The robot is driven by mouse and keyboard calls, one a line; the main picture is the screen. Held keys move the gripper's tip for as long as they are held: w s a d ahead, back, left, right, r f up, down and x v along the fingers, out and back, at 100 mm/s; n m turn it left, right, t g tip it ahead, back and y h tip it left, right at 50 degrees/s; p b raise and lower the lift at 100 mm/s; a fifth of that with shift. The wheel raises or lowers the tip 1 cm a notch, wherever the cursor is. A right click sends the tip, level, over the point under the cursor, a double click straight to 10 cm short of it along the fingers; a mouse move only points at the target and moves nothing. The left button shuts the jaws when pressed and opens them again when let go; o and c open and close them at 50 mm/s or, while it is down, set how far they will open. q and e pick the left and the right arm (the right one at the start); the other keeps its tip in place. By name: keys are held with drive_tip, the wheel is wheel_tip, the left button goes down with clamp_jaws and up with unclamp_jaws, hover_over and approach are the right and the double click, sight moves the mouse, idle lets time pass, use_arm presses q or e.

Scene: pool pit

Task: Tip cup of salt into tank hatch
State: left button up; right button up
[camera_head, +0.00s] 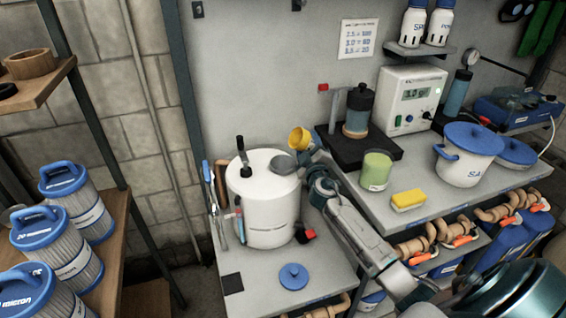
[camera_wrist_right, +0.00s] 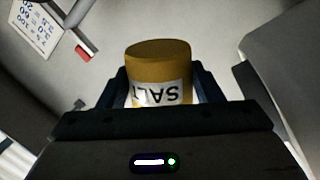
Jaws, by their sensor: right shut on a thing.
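The yellow cup of salt (camera_head: 299,139) is in my right gripper (camera_head: 309,157), just above the right rim of the white tank (camera_head: 263,210). In the right wrist view, the cup (camera_wrist_right: 158,58) sits between both fingers of my right gripper (camera_wrist_right: 160,88), its white SALT label upside down. The cup looks tilted in the head view; its contents cannot be made out. A grey round part (camera_head: 283,165) on the tank top, near the cup, may be the hatch; whether it stands open is unclear. My left gripper is not in view.
A blue lid (camera_head: 293,276) lies on the lower bench before the tank. A green cup (camera_head: 376,170), a yellow sponge (camera_head: 408,200) and a blue-lidded pot (camera_head: 467,158) stand on the right counter. Filter cartridges (camera_head: 75,200) fill the left shelf.

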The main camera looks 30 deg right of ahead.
sight(300, 148)
drive_tip(key=shift+r+n+t+p, duration=0.3)
drive_tip(key=shift+r+n+p, duration=0.25)
drive_tip(key=shift+n, duration=0.35)
drive_tip(key=shift+s+f+n, duration=0.1)
drive_tip(key=shift+f+n, duration=0.15)
drive_tip(key=shift+n, duration=0.05)
drive_tip(key=shift+a+f+n+y, duration=0.1)
drive_tip(key=shift+f+n+y, duration=0.2)
drive_tip(key=shift+n, duration=0.4)
drive_tip(key=shift+r, duration=0.1)
drive_tip(key=shift+a+r, duration=0.1)
drive_tip(key=shift+a, duration=0.05)
drive_tip(key=shift+w+a+r+n+t+y, duration=0.2)
drive_tip(key=shift+a+n, duration=0.1)
drive_tip(key=shift+n, duration=0.2)
drive_tip(key=shift+w+a+r+n+t+y, duration=0.1)
drive_tip(key=shift+a+n+t, duration=0.15)
drive_tip(key=shift+n, duration=0.25)
drive_tip(key=shift+a+r+n+y, duration=0.25)
drive_tip(key=shift+r+n, duration=0.1)
drive_tip(key=shift+n, duration=0.7)
drive_tip(key=shift+a+r+n+y, duration=0.2)
drive_tip(key=shift+r+n+y, duration=0.1)
drive_tip(key=shift+n, duration=0.75)
